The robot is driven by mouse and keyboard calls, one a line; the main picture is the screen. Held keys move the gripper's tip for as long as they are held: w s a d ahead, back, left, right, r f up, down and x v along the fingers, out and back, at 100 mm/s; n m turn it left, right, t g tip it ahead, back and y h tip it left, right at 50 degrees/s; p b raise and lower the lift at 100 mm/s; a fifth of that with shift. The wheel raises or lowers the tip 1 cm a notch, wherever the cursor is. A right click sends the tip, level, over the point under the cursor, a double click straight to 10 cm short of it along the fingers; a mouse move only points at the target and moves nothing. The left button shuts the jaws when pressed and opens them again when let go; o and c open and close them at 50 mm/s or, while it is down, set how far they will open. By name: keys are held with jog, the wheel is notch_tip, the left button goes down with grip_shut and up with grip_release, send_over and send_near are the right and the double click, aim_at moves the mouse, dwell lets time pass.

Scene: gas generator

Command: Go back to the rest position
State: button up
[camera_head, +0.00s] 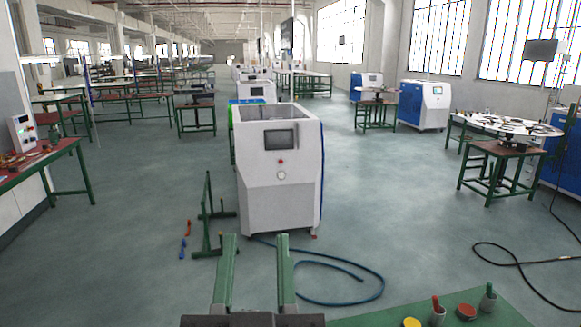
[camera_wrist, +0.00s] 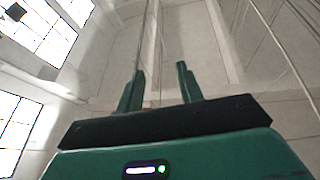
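My gripper (camera_head: 254,240) is at the bottom centre of the head view, with two green fingers standing apart and nothing between them. In the wrist view my gripper (camera_wrist: 160,74) also shows two separate green fingers, and it points up at the pale ceiling and windows. The white gas generator cabinet (camera_head: 279,190) stands on the floor ahead, beyond the fingertips in the head view. It has a small dark screen and a red button on its front. No gap or contact between gripper and cabinet can be measured, but they look apart.
A green metal stand (camera_head: 208,220) is left of the cabinet, with red and blue handles (camera_head: 184,240) on the floor. A blue hose (camera_head: 345,300) curls at right. A green table (camera_head: 450,310) with tools is at bottom right. Open floor lies on both sides.

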jog(key=s+d+r+t+h, duration=0.2)
jog(key=s+d+r, duration=0.25)
jog(key=s, duration=0.25)
notch_tip(320, 180, up, 24)
jog(key=p, duration=2.3)
jog(key=shift+a+y+p, duration=0.3)
jog(key=shift+a+y, duration=0.1)
